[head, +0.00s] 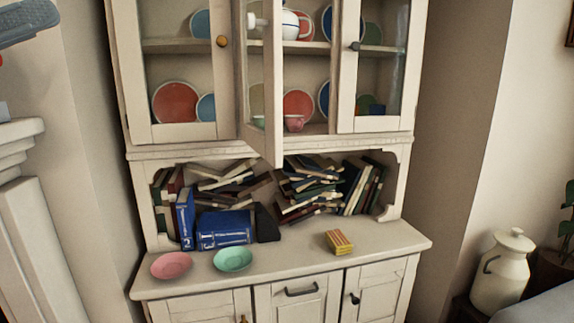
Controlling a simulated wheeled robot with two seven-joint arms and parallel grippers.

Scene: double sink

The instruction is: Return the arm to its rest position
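Neither of my grippers shows in the head view, and no part of either arm can be made out for sure. The view is filled by a cream hutch cabinet (300,262) with a counter, a book shelf and an upper glazed section. The middle upper door (262,75) stands open, swung outward. On the counter are a pink bowl (171,265), a green bowl (233,259) and a small yellow and red box (339,242).
Blue books (226,229) stand at the counter's left, before several piled books (310,187). Plates (176,102) and a small pink bowl (293,122) are behind the upper doors. A white milk can (501,271) stands at right. A grey shape at top left is cut off and unclear.

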